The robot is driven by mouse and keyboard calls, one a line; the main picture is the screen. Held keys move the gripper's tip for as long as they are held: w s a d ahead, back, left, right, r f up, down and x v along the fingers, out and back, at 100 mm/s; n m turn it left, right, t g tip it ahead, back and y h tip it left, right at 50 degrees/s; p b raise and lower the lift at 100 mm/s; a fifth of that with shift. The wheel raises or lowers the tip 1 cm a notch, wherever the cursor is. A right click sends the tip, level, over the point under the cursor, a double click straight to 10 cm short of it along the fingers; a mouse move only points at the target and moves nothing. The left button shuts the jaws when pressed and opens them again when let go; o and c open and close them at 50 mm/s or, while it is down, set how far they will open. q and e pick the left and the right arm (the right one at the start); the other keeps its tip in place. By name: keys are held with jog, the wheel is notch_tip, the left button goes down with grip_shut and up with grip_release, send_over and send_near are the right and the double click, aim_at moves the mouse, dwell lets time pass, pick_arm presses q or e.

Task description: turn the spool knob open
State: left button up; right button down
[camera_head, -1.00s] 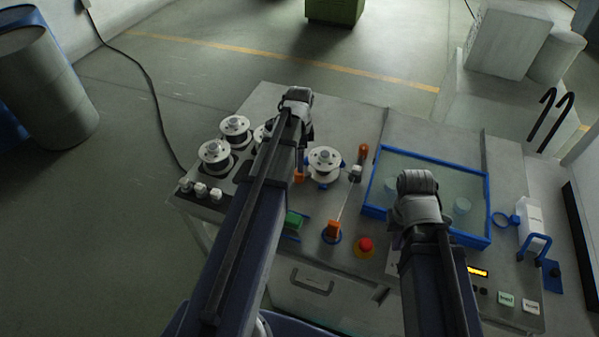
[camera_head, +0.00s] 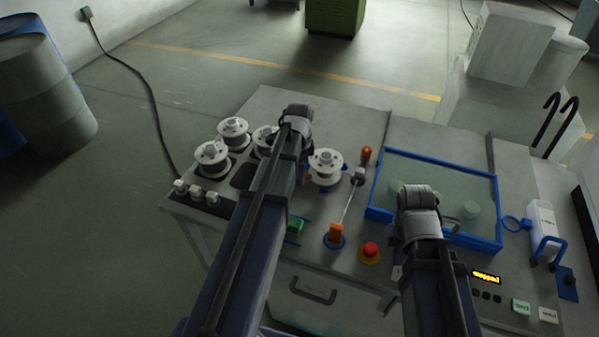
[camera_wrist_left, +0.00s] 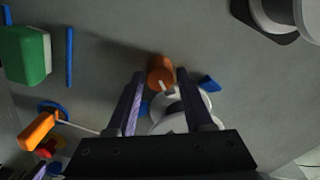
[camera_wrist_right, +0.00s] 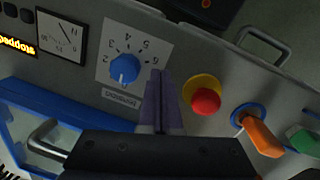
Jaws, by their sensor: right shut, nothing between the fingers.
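The spool knob appears to be the orange knob (camera_wrist_left: 160,72) with a pale mark, beside a white spool (camera_wrist_left: 180,112) in the left wrist view. My left gripper (camera_wrist_left: 160,76) is open, with one finger on each side of the knob and small gaps showing. How deep the fingers reach is unclear. In the head view my left arm hides most of the knob, next to the white spool (camera_head: 326,166). My right gripper (camera_wrist_right: 165,75) is shut and empty above the panel, between a blue dial (camera_wrist_right: 125,67) and a red button (camera_wrist_right: 206,101).
Several more spools (camera_head: 212,157) stand at the panel's left. An orange lever (camera_head: 336,233), a green block (camera_head: 295,226) and the red button (camera_head: 370,250) lie between my arms. A blue-framed tank (camera_head: 498,210) stands behind my right gripper.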

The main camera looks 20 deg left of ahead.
pick_arm(q)
grip_shut()
dwell(0.4)
jog(key=n, duration=0.9)
jog(key=shift+n, duration=0.3)
jog(key=n, duration=0.4)
jog(key=shift+n, duration=2.1)
